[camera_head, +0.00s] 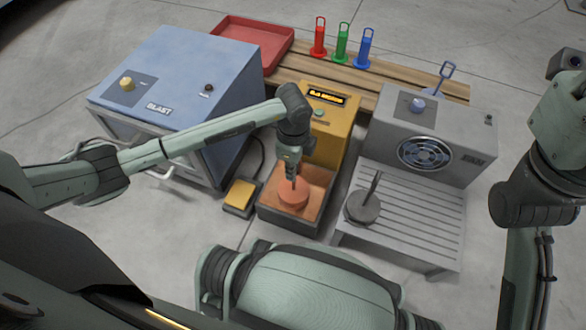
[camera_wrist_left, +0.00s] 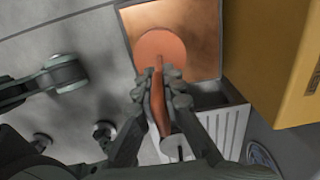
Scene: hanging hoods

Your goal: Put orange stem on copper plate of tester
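The orange stem (camera_head: 293,194) has a round disc base and a thin upright rod. It is over the copper plate (camera_head: 318,184) in the open tray of the yellow tester (camera_head: 330,125). My left gripper (camera_head: 291,174) comes down from above with its fingers closed around the rod. In the left wrist view, the rod runs between the fingertips (camera_wrist_left: 160,92) and the disc (camera_wrist_left: 160,47) lies against the copper plate (camera_wrist_left: 198,30). I cannot tell whether the disc touches the plate. My right arm shows at the right, but its gripper is out of view.
A blue blast cabinet (camera_head: 180,75) stands left of the tester. A grey fan unit (camera_head: 425,135) with a slatted shelf (camera_head: 425,225) stands right, holding a grey stem (camera_head: 363,206). Behind are a red tray (camera_head: 245,42) and red, green and blue holders (camera_head: 342,45). A yellow pedal (camera_head: 240,195) is beside the tester.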

